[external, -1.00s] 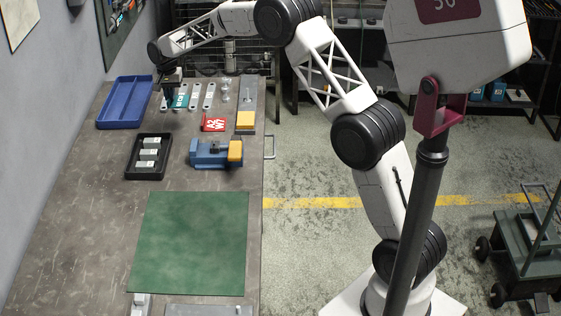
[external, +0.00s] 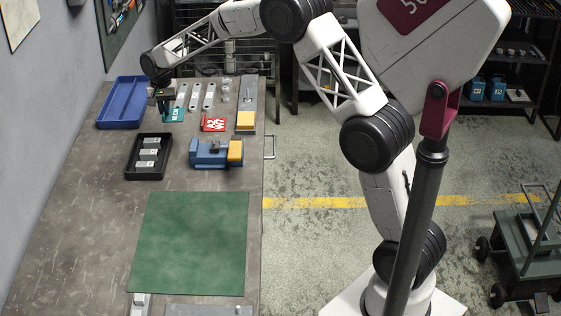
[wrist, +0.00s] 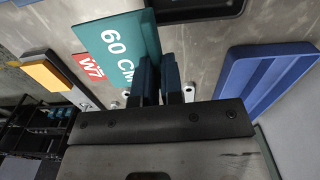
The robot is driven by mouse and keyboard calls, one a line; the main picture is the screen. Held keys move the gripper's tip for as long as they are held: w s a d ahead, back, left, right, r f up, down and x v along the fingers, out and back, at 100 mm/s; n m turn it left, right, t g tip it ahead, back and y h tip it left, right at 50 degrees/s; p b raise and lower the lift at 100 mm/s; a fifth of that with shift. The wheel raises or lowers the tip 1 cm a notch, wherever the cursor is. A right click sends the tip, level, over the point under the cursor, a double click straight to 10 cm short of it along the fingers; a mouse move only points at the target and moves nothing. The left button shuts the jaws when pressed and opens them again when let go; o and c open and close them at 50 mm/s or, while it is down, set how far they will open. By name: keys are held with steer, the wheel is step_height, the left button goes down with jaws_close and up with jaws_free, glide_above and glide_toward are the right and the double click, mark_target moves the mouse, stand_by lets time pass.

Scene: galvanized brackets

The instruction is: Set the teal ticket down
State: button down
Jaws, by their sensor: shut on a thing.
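The teal ticket (external: 175,114) is a flat card with white lettering; the wrist view shows "60 CM" on the teal ticket (wrist: 112,42). My gripper (external: 163,105) is at the far left part of the bench, with its fingers closed on one edge of the ticket. In the wrist view the two dark fingers of my gripper (wrist: 159,62) meet the ticket's right edge, and the ticket reaches out to the left of them. I cannot tell exactly how high the ticket is above the bench.
A blue tray (external: 123,122) is left of my gripper. A black tray (external: 131,173) with grey pieces is nearer. Metal brackets (external: 209,94) lie behind, with a red ticket (external: 214,124) to the right. A blue vise-like block (external: 208,158) and a bare green mat (external: 190,243) are nearer.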

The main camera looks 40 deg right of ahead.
steer(key=s+a+n, duration=0.1)
steer(key=s+a, duration=0.4)
steer(key=s, duration=0.4)
steer(key=s+a, duration=0.5)
steer(key=s, duration=0.5)
steer(key=s+a+n, duration=0.1)
steer(key=s+a, duration=0.3)
steer(key=s, duration=0.5)
steer(key=shift+n, duration=0.9)
steer(key=s+f, duration=0.1)
steer(key=s, duration=0.8)
steer(key=s+f, duration=0.2)
steer(key=s, duration=0.8)
steer(key=s+f, duration=0.2)
steer(key=s, duration=0.8)
steer(key=shift+s+a+f, duration=0.1)
steer(key=shift+a+f, duration=0.05)
steer(key=shift+a, duration=0.1)
glide_above(194, 239)
steer(key=shift+f, duration=0.75)
steer(key=shift+f, duration=0.15)
steer(key=shift+f, duration=1.6)
